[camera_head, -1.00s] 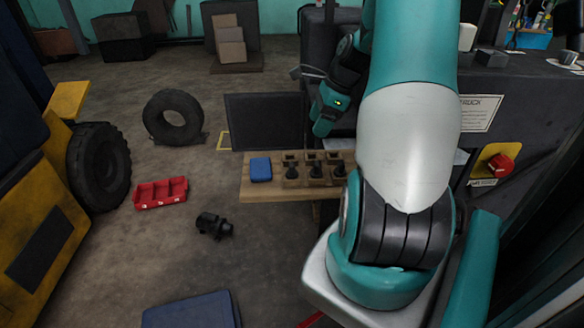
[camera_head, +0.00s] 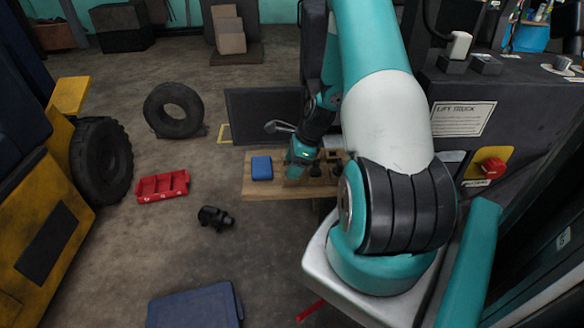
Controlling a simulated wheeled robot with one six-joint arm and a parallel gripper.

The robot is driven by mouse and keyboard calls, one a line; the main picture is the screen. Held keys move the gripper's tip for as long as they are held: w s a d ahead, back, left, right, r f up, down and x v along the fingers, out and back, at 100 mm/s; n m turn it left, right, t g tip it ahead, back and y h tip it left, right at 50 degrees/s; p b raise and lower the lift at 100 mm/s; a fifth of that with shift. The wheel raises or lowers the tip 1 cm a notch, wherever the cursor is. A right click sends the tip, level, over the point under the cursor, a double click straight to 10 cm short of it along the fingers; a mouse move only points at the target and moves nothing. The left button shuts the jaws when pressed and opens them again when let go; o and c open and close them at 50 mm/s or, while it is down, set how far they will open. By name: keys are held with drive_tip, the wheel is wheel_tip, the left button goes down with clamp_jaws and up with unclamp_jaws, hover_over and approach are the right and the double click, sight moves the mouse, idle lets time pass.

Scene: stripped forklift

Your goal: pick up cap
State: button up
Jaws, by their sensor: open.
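No part is plainly recognisable as the cap. Small dark pieces (camera_head: 315,171) stand in a wooden rack (camera_head: 290,181) on a low wooden bench (camera_head: 275,192). They are too small to identify. My gripper (camera_head: 299,161) is at the end of my arm, over the left part of the rack, and hides some of it. It is open. Its fingertips are too small to make out, and I cannot tell whether it touches anything.
A blue box (camera_head: 262,168) sits on the bench left of the rack. A red tray (camera_head: 162,187), a black fitting (camera_head: 215,218), a tyre (camera_head: 174,110) and a dark blue case (camera_head: 195,308) lie around on the floor. The lift truck body (camera_head: 462,120) stands close on the right.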

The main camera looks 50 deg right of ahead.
drive_tip(key=shift+w+a+f, duration=0.15)
drive_tip(key=shift+f, duration=0.35)
drive_tip(key=c, duration=1.2)
clamp_jaws()
drive_tip(key=shift+r, duration=0.15)
